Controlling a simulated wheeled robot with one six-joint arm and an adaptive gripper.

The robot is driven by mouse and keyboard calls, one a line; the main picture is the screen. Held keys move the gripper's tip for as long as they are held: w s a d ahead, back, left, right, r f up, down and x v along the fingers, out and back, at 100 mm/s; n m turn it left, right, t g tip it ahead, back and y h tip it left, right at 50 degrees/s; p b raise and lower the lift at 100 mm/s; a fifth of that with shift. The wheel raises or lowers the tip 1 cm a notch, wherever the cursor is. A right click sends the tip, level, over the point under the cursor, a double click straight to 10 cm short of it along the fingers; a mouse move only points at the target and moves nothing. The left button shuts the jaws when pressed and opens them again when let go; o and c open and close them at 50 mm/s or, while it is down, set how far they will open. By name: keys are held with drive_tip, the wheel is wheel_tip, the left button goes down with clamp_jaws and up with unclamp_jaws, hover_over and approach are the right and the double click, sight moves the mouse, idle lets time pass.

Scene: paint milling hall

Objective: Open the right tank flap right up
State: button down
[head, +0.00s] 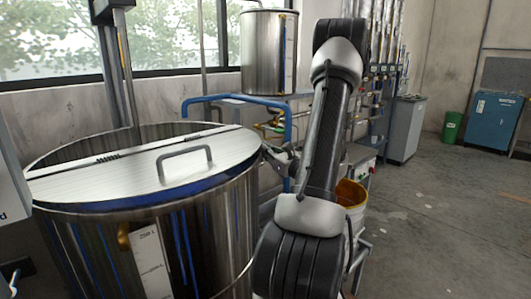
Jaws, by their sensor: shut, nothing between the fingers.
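A large steel tank (205,235) stands at the left, with blue paint streaks and a scale strip on its wall. Its flap (110,180) is a pale metal half-lid with a bar handle (185,160) on top. The flap lies down, about flat, over the near part of the tank, with a dark hinge line along its far side. Behind the hinge the tank top is uncovered. My gripper (279,156) is at the tank's right rim, to the right of the handle and apart from it. It is shut and empty, small in view and partly hidden by my arm.
A yellow-rimmed bucket (351,193) stands right behind my arm. A blue pipe frame (230,98) and a smaller steel vessel (269,52) are behind the tank. A mixer column (118,65) rises at the tank's back. The floor (450,220) at the right is clear.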

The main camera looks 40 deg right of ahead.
drive_tip(key=w+r+g, duration=0.3)
drive_tip(key=r+g, duration=0.2)
drive_tip(key=r, duration=0.4)
drive_tip(key=w+r+g, duration=0.4)
drive_tip(key=r, duration=0.6)
drive_tip(key=w+r, duration=0.3)
drive_tip(key=w, duration=0.6)
drive_tip(key=w+r, duration=0.4)
drive_tip(key=w, duration=0.5)
drive_tip(key=shift+w+g, duration=0.25)
drive_tip(key=shift+g, duration=0.05)
drive_tip(key=shift+s+r, duration=0.1)
